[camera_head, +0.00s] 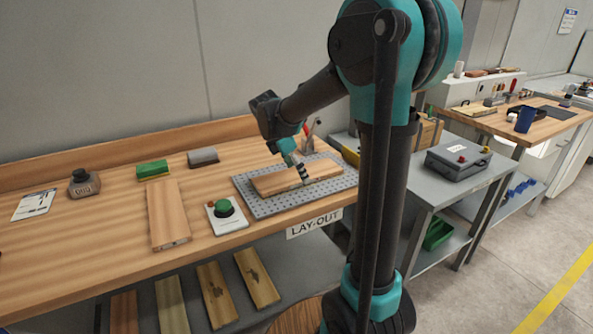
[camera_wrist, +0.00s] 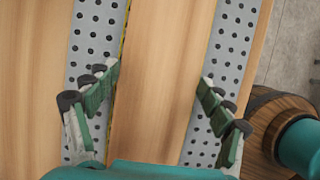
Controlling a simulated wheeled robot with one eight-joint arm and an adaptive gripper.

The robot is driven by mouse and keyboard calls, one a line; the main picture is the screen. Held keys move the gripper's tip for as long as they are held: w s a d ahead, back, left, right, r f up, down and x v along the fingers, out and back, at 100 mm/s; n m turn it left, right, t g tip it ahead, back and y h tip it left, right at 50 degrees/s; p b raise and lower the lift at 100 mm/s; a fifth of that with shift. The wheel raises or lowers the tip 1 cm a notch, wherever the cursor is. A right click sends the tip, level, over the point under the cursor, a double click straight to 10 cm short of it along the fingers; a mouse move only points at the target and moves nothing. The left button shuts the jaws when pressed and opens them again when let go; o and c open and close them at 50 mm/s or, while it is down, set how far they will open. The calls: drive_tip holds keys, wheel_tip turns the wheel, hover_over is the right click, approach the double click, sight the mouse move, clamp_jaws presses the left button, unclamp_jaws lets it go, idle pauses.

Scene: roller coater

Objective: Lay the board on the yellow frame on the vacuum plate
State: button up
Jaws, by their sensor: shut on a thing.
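The board (camera_head: 272,183) is a light wooden plank over the grey perforated vacuum plate (camera_head: 257,211). My gripper (camera_head: 303,177) is around it and shut on its two long edges. In the wrist view, the board (camera_wrist: 165,45) runs between the fingers of my gripper (camera_wrist: 160,80), with the holed plate (camera_wrist: 92,30) showing on both sides. A thin yellow strip of the frame (camera_wrist: 123,42) shows along the board's left edge. The rest of the frame is mostly hidden under the board. I cannot tell whether the board touches the frame.
A second wooden board (camera_head: 167,215) lies left of the plate. Several boards lie on the shelf below.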

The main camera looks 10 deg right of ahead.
drive_tip(key=o, duration=1.5)
drive_tip(key=v, duration=1.2)
drive_tip(key=shift+r, duration=0.1)
